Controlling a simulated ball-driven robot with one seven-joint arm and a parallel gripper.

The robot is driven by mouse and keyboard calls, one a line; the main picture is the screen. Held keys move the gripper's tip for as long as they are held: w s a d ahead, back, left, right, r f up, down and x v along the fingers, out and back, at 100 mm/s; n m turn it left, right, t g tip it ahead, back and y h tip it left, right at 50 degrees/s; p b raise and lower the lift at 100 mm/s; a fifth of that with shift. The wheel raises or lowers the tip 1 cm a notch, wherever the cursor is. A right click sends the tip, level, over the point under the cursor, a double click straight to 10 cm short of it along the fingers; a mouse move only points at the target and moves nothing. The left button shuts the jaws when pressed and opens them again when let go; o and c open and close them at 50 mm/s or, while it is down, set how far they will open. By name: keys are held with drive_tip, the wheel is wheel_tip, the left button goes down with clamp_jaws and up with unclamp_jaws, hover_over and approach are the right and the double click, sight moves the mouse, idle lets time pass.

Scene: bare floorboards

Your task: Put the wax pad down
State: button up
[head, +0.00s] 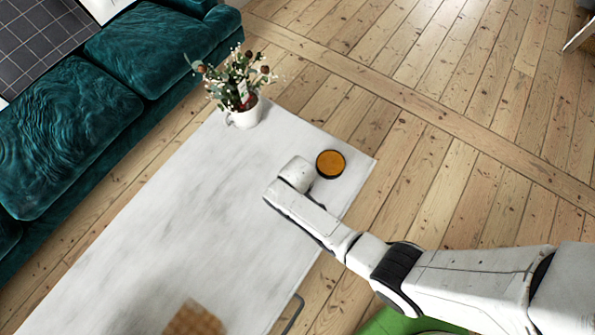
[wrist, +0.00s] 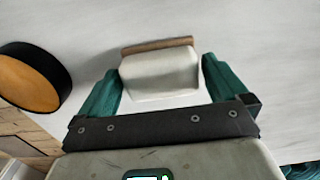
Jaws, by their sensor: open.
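The wax pad (wrist: 160,75), an off-white block with a brown strip along its far edge, is between the fingers of my gripper (wrist: 160,66) in the wrist view. The green fingers stand apart on either side of it, with a thin gap showing at each side. It appears to rest on the white marble-look table (head: 215,185); exact contact underneath cannot be seen. In the head view my arm hides the pad and the fingers.
A round black tin with orange-brown contents (head: 330,163) sits near the table's far right corner, left of my gripper in the wrist view (wrist: 28,82). A potted plant (head: 243,112) stands at the far end. A woven brown item (head: 195,320) lies nearer. A teal sofa (head: 70,130) flanks the left.

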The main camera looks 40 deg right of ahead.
wheel_tip(320, 180, up, 12)
drive_tip(key=p, duration=0.2)
drive_tip(key=s+d+r+m, duration=0.2)
drive_tip(key=s+d+r, duration=0.2)
drive_tip(key=s+r, duration=0.3)
drive_tip(key=s+d+r+m+t, duration=0.1)
drive_tip(key=s+d+r+m, duration=0.1)
drive_tip(key=s+r, duration=0.4)
drive_tip(key=s+d, duration=0.1)
drive_tip(key=s, duration=0.2)
drive_tip(key=shift+s+d+r, duration=0.25)
drive_tip(key=shift+d+r, duration=0.15)
